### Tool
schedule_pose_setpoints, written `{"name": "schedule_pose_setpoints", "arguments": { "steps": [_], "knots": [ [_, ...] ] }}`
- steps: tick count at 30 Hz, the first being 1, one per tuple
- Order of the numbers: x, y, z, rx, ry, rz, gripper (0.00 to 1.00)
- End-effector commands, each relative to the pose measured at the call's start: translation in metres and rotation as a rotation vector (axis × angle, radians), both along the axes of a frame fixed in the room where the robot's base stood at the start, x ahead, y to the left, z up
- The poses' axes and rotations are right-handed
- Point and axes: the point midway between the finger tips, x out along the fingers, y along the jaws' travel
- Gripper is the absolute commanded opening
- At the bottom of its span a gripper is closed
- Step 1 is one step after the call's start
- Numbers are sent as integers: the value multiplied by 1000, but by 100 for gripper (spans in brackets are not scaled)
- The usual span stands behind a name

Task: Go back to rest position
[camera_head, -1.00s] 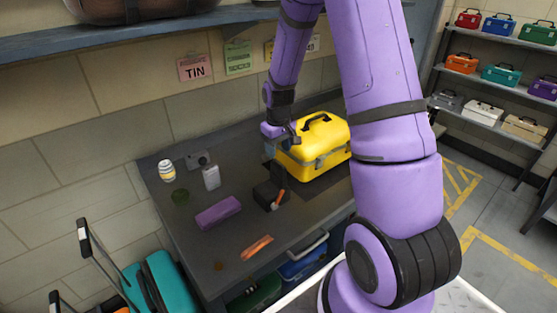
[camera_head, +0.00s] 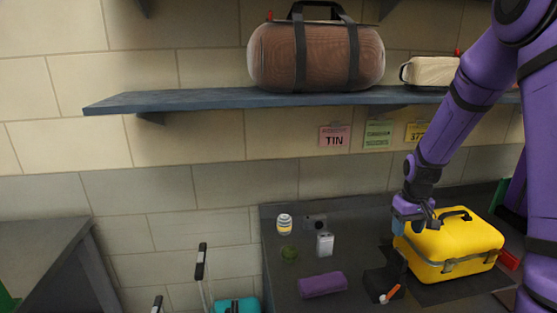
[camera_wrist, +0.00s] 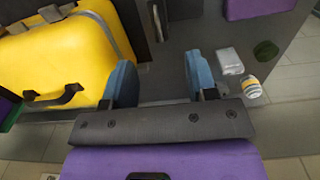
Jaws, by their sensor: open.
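My gripper (camera_head: 412,222) is above the dark worktop (camera_head: 345,275), just left of the yellow toolbox (camera_head: 455,240). In the wrist view its two blue-grey fingers (camera_wrist: 160,80) stand apart, with nothing between them. The yellow toolbox fills the left of the wrist view (camera_wrist: 60,60), close to the left finger. My arm comes down to the gripper from the upper right in the head view. I cannot tell the exact height of the fingers above the worktop.
A striped jar (camera_head: 284,224), a white box (camera_head: 325,244), a purple case (camera_head: 322,284) and a dark box (camera_head: 378,281) are on the worktop. A shelf (camera_head: 190,100) overhangs behind, bearing a brown duffel bag (camera_head: 316,56). Another table (camera_head: 45,260) stands at left.

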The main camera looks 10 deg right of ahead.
Motion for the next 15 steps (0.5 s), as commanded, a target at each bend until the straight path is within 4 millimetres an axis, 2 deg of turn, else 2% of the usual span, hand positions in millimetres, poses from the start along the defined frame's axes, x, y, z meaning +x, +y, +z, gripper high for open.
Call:
{"name": "schedule_pose_setpoints", "arguments": {
  "steps": [8,15],
  "knots": [
    [-22,28,77,-20,-81,-3,53],
    [-60,57,145,-31,-160,-9,53]
  ]
}}
